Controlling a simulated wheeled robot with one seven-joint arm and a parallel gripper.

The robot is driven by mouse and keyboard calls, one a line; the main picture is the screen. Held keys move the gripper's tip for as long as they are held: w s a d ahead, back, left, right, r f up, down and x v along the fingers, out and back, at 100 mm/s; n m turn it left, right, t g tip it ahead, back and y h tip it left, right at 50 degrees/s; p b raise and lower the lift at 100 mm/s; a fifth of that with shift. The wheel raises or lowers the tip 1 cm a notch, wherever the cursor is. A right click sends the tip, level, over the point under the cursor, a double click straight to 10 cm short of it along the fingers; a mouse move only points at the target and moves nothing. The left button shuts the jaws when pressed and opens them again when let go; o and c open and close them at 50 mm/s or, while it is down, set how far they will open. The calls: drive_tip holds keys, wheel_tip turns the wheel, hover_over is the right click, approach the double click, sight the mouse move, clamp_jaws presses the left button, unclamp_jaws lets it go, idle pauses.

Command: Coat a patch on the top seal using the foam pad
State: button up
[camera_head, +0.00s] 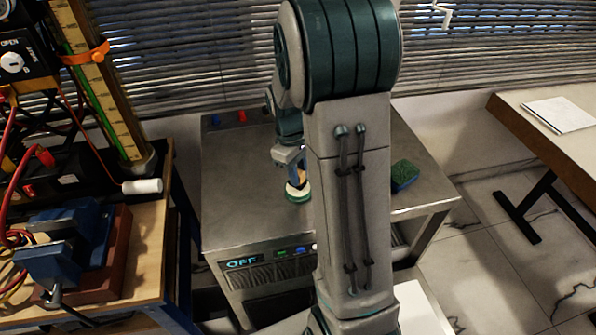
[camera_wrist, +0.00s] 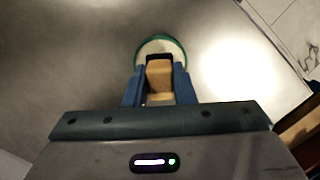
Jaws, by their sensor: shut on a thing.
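My gripper (camera_wrist: 160,88) is shut on a tan block with a dark end, which I take as the foam pad (camera_wrist: 159,74), held between its blue fingers. The pad's dark end overlaps a round, pale-centred dish with a green rim (camera_wrist: 180,48); I cannot tell whether they touch. In the head view the green-rimmed dish (camera_head: 297,197) sits on the grey cabinet top, with my gripper (camera_head: 299,174) over it, partly hidden by my arm. An orange band (camera_head: 85,54) circles the tall gauge column at the left; I cannot tell whether it is the top seal.
The grey cabinet (camera_head: 240,165) has a lit "OFF" display. A green sponge (camera_head: 404,175) lies near its right edge. At the left, a wooden bench holds a blue vise (camera_head: 65,245), red cables and a white cylinder (camera_head: 142,186).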

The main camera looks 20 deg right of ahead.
drive_tip(key=shift+f+b, duration=0.4)
drive_tip(key=shift+f, duration=0.2)
idle(1.5)
drive_tip(key=shift+r, duration=0.1)
drive_tip(key=shift+r+p, duration=2.75)
drive_tip(key=shift+r, duration=0.75)
drive_tip(key=shift+s+f, duration=0.1)
